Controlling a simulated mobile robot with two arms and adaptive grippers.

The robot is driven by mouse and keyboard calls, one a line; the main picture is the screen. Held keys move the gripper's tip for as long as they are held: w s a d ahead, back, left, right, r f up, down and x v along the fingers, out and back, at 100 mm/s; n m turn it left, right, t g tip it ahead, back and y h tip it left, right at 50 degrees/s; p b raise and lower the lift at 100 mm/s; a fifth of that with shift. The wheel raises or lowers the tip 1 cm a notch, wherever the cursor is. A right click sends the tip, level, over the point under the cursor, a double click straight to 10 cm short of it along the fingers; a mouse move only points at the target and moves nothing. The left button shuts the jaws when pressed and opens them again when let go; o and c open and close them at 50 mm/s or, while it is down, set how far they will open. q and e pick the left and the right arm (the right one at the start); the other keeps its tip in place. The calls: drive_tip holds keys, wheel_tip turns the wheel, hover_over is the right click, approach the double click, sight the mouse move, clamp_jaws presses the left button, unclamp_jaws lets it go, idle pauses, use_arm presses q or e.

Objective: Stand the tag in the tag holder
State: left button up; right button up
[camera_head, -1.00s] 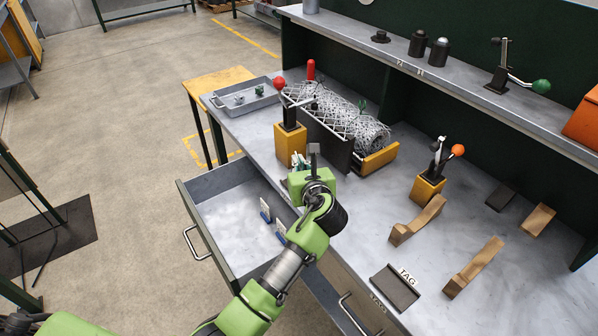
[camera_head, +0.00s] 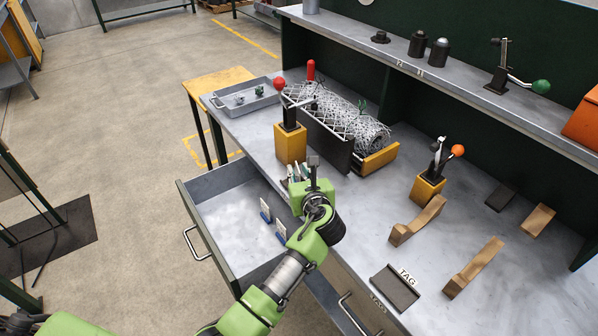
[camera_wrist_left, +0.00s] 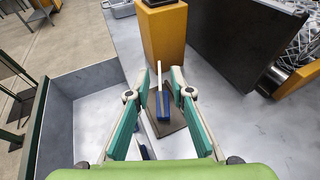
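Two tags (camera_head: 265,212) with white cards and blue bases are in the open drawer. Another tag (camera_wrist_left: 163,105), with a blue base and thin white card, shows between my left gripper's teal fingers in the left wrist view. It is at a small dark plate (camera_wrist_left: 178,137) on the bench by a yellow block. My left gripper (camera_wrist_left: 161,76) is open, with a gap between each finger and this tag. In the head view my left gripper (camera_head: 299,172) is partly hidden by its wrist. A dark plate marked TAG (camera_head: 395,289) lies at the bench's front. My right gripper is not in view.
The open drawer (camera_head: 217,260) is left of my left wrist. A yellow block with a red-knobbed clamp (camera_head: 290,146) and the wire mesh roll (camera_head: 345,120) stand beyond the gripper. Wooden cradles (camera_head: 475,268) and an orange-knobbed clamp (camera_head: 436,170) are to the right.

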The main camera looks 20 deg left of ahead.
use_arm(q)
drive_tip(key=shift+r, duration=0.15)
drive_tip(key=v, duration=1.2)
